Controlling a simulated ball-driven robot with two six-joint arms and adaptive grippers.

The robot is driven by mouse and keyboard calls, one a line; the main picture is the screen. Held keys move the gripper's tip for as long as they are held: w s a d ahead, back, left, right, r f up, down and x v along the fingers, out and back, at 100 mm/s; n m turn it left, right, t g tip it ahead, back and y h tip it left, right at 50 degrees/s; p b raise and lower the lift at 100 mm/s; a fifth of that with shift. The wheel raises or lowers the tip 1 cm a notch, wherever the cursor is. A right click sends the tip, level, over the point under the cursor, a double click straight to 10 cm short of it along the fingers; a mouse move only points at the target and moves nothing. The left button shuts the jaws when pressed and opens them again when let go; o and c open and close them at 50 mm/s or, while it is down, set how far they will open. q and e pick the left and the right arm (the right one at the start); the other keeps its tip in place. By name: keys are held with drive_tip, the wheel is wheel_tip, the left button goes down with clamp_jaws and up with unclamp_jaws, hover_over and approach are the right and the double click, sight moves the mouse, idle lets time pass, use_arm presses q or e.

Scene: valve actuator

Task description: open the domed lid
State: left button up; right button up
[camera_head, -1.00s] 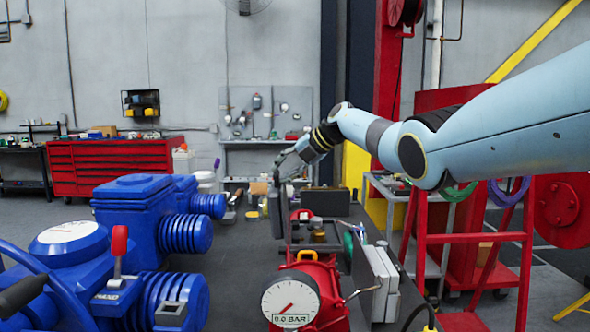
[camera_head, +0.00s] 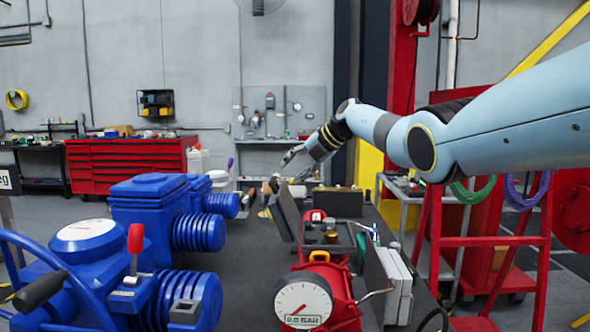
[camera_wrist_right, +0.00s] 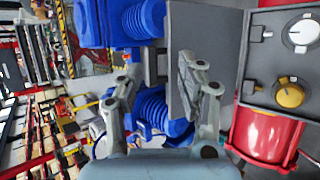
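A dark grey panel-like lid (camera_head: 290,210) stands raised and leans left beside the red actuator's control panel. I see no clear dome on it, so I cannot tell that it is the domed lid. In the wrist view its broad flat face (camera_wrist_right: 225,50) stands beside the knob panel. My right gripper (camera_head: 288,158) is at the lid's upper end in the head view. The right finger overlaps the lid's left edge; contact is unclear. My left gripper is not in view.
The red actuator (camera_head: 340,305) with a pressure dial stands at front centre. Its knob panel (camera_wrist_right: 262,88) lies right of the lid. A large blue actuator (camera_head: 150,205) stands left. A red ladder (camera_head: 520,250) is at the right. Open floor shows behind.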

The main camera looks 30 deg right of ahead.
drive_tip(key=v, duration=1.2)
